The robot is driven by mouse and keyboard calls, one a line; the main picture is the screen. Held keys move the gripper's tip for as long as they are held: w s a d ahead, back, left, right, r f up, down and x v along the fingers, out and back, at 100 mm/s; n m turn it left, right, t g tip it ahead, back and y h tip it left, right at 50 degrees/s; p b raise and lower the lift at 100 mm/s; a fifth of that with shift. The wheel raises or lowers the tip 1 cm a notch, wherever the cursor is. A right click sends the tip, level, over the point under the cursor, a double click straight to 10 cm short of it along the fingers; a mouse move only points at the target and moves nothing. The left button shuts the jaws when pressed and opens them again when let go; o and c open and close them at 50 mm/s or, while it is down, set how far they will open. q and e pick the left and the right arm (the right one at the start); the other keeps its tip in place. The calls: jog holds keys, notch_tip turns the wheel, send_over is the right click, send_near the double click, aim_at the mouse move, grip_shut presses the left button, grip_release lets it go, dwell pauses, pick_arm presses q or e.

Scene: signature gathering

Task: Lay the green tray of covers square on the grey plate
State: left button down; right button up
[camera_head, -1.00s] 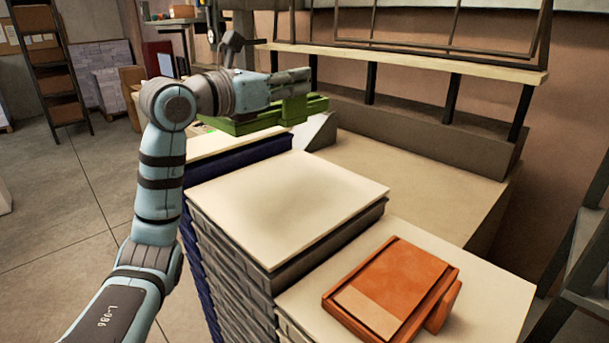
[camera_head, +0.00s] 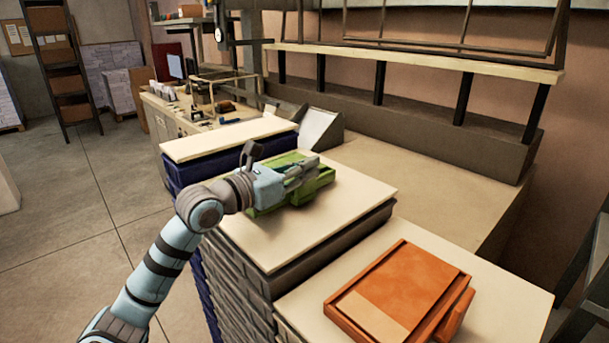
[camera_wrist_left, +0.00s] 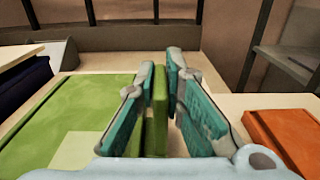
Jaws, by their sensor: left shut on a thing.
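The green tray (camera_head: 322,184) is over the cream top (camera_head: 345,212) of the grey-sided stack, toward its back left. I cannot tell whether it rests on the top or hangs just above it. My left gripper (camera_head: 304,170) is shut on the tray's upright green edge piece. In the left wrist view, the teal finger pads (camera_wrist_left: 160,112) stand on both sides of that piece, and the flat tray (camera_wrist_left: 82,112) with a paler patch lies to the left. The arm hides part of the tray in the head view. My right gripper is not in view.
An orange tray (camera_head: 425,280) lies on the pale top of the front right stack. A dark blue stack (camera_head: 215,163) with a cream top stands behind left. A grey wedge-shaped box (camera_head: 318,128) stands behind the grey-sided stack. The bench (camera_head: 420,180) at right is clear.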

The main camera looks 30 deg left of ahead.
pick_arm(q)
jog(key=shift+s+f, duration=0.25)
jog(key=shift+f, duration=0.3)
jog(key=shift+s+r, duration=0.15)
jog(key=shift+s, duration=0.1)
jog(key=shift+w+f, duration=0.15)
jog(key=shift+f, duration=0.15)
jog(key=c, duration=1.7)
grip_release()
jog(key=shift+w, duration=0.1)
jog(key=shift+r, duration=0.1)
